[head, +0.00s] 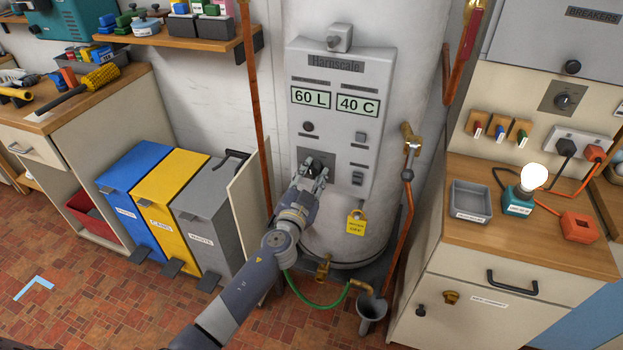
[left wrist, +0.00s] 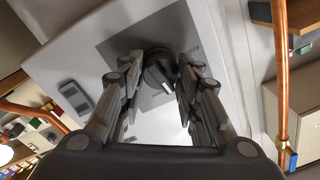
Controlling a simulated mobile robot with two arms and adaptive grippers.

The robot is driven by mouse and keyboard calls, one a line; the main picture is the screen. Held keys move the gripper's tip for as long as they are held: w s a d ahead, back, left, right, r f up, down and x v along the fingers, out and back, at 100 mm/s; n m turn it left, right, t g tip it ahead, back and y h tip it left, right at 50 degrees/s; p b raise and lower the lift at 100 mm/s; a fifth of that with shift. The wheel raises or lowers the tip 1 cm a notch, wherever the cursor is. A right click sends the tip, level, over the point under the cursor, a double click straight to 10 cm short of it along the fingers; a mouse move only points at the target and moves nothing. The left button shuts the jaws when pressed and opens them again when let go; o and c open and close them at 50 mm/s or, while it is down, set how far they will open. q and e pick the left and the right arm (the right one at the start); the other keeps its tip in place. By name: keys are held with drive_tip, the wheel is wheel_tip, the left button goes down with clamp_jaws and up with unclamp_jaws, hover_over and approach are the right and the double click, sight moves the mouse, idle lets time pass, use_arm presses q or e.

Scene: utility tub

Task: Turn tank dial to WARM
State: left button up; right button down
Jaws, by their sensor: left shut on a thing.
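The tank (head: 405,60) is a tall white cylinder with a grey control panel (head: 340,75) whose displays read 60 L and 40 C. The black tank dial (head: 318,163) is on a darker square plate at the panel's lower left. My left gripper (head: 317,176) is at the dial, its fingers around it. In the left wrist view the dial (left wrist: 159,72) sits between the two fingers (left wrist: 158,90), with a pale pointer mark on it. The dial's lettering is too small or hidden to read. My right gripper is not in view.
A copper pipe (head: 256,100) runs down left of the panel, and another pipe with a brass valve (head: 409,140) is on the right. A yellow tag (head: 356,225) hangs below the panel. Blue, yellow and grey bins (head: 213,200) stand at left; a wooden counter (head: 450,232) is at right.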

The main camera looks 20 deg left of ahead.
use_arm(q)
drive_tip(key=m+b, duration=0.1)
drive_tip(key=m, duration=0.4)
drive_tip(key=shift+f+b, duration=0.15)
drive_tip(key=shift+b, duration=0.15)
drive_tip(key=shift+m+h, duration=0.4)
drive_tip(key=shift+m, duration=0.9)
drive_tip(key=o, duration=1.1)
drive_tip(key=s, duration=1.2)
drive_tip(key=shift+f, duration=0.25)
